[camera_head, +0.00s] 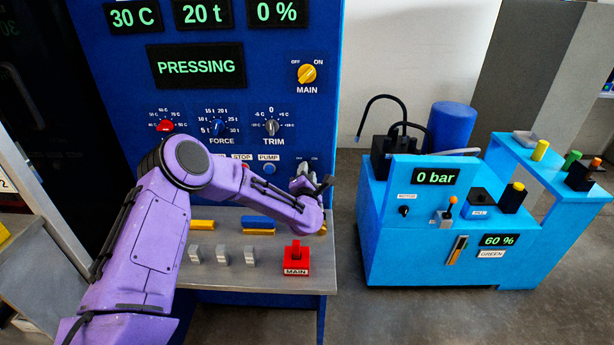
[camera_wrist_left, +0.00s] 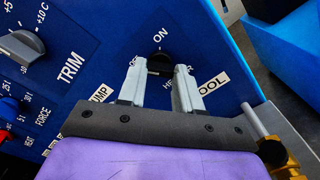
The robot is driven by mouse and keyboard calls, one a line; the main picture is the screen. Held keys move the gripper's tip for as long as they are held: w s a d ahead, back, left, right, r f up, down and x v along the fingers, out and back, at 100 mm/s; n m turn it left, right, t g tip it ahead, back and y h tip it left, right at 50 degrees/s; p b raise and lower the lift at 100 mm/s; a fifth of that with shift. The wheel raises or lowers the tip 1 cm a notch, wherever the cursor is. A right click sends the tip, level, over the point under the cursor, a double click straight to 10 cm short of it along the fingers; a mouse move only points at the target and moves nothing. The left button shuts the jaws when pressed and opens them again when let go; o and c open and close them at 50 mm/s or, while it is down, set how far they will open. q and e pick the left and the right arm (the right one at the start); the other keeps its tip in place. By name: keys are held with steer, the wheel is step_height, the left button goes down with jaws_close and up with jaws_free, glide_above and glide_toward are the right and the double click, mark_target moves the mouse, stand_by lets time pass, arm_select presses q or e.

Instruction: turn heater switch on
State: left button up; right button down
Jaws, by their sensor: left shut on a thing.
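The heater switch (camera_wrist_left: 159,63) is a small black rotary knob on the blue panel (camera_wrist_left: 110,30). In the left wrist view it sits between my left gripper's fingertips (camera_wrist_left: 160,72), with "ON" printed above it to the right. A label starting with "HE" below it is partly covered by a finger. My left gripper is shut on the knob. Which way the knob points cannot be made out. In the head view my left gripper (camera_head: 316,186) is at the panel's lower right and hides the switch. My right gripper is not in view.
A yellow MAIN knob (camera_head: 307,73) and the TRIM dial (camera_head: 271,127) are above my left gripper. Below are a grey shelf (camera_head: 215,280) with several levers and a red MAIN switch (camera_head: 296,256). A light-blue pump unit (camera_head: 410,250) stands to the right, beyond a floor gap.

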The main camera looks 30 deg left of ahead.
arm_select(q)
steer(key=shift+f+m+b, duration=0.15)
steer(key=shift+m+b, duration=1)
steer(key=shift+m, duration=7.05)
steer(key=o, duration=1)
steer(key=shift+o, duration=0.2)
